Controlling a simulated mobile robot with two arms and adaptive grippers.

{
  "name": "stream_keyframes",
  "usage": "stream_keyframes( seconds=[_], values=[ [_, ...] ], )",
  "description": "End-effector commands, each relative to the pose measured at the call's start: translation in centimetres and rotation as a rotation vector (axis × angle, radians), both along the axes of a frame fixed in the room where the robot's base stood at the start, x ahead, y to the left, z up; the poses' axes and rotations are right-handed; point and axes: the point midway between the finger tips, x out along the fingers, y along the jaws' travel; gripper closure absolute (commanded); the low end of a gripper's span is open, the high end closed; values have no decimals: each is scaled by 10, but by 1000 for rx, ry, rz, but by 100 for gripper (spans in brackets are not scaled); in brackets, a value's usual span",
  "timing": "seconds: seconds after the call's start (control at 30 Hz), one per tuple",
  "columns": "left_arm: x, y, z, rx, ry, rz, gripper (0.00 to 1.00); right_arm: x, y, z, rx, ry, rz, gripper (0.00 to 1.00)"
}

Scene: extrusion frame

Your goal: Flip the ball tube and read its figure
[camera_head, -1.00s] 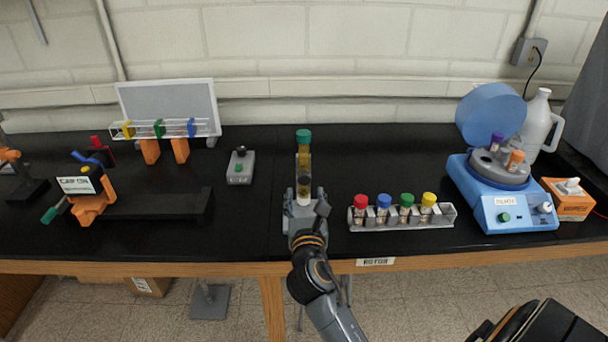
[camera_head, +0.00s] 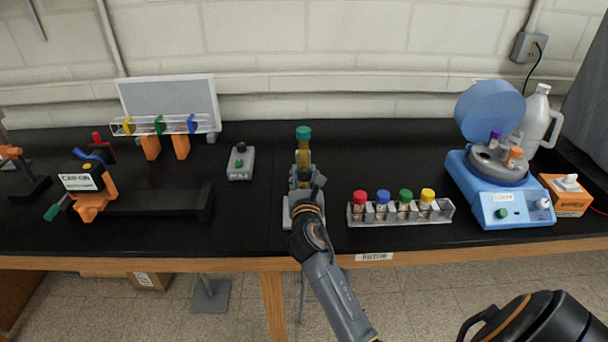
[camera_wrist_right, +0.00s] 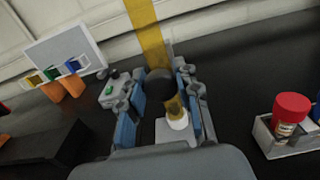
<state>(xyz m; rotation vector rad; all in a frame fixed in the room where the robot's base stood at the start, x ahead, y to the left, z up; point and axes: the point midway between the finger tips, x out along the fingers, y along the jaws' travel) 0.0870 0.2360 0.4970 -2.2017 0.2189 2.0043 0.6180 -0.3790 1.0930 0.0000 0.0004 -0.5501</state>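The ball tube (camera_head: 303,155) is a tall amber tube with a green cap, upright on a pale grey stand (camera_head: 288,216). My right gripper (camera_head: 304,180) reaches in from the front at the tube's lower half. In the wrist view its blue-padded fingers (camera_wrist_right: 161,100) lie on either side of the tube, with visible gaps; it looks open. The gripper hides part of the tube and stand. No figure is readable. My left gripper is not in view.
A rack of vials with red, blue, green and yellow caps (camera_head: 440,214) stands close on the right. A blue centrifuge (camera_head: 515,212) with open lid is farther right. A small grey box (camera_head: 240,165) and an orange clamp device (camera_head: 92,205) are left. Black bench between is clear.

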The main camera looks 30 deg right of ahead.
Motion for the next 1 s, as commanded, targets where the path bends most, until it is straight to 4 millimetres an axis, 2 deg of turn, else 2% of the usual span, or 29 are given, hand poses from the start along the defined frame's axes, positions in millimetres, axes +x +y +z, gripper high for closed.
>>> stream_keyframes(
  seconds=[0.03, 0.07, 0.1, 0.57, 1.0],
  values=[
    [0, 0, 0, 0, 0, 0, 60, 0, 0, 0, 0, 0, 0, 92],
    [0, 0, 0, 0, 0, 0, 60, 0, 0, 0, 0, 0, 0, 98],
    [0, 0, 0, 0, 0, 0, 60, 0, 0, 0, 0, 0, 1, 100],
    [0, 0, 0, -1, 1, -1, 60, 0, 0, 0, 52, -33, 1, 100],
    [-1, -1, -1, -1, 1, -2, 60, -1, -1, 0, 352, -217, 1, 100]
  ],
)
